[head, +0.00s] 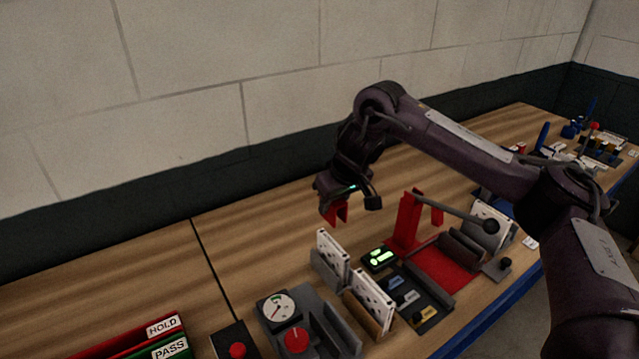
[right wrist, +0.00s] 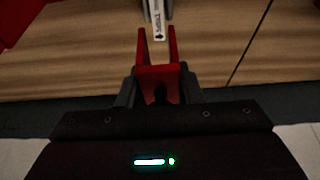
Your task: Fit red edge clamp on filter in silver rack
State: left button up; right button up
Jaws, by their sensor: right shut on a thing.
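My right gripper (head: 330,206) is shut on the red edge clamp (head: 340,213). In the right wrist view the clamp (right wrist: 158,80) is a U shape between the grey fingers, its two prongs pointing away from the gripper. A white filter (head: 332,249) stands upright in a grey rack (head: 324,268), which looks like the silver one. In the head view the clamp is above this filter, with a gap. In the right wrist view the filter's labelled edge (right wrist: 158,22) lines up between the prongs; its depth is unclear. My left gripper is not in view.
A second filter (head: 372,297) stands in a brown rack just in front. A red press with a lever (head: 408,222) is to the right. A dial gauge (head: 277,309) and HOLD and PASS bins (head: 165,327) are at the left. The table behind the rack is bare.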

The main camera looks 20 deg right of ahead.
jog(key=shift+r, duration=0.15)
jog(key=shift+s, duration=0.2)
jog(key=shift+r+p, duration=0.1)
jog(key=shift+p, duration=0.4)
jog(key=shift+f+b, duration=0.5)
jog(key=shift+f, duration=0.35)
jog(key=b, duration=0.2)
send_over(333, 244)
jog(key=shift+w+f, duration=0.1)
jog(key=shift+f, duration=2.75)
jog(key=shift+p, duration=0.85)
jog(key=shift+f+b, duration=0.85)
jog(key=shift+f, duration=2.15)
jog(key=o, duration=1.1)
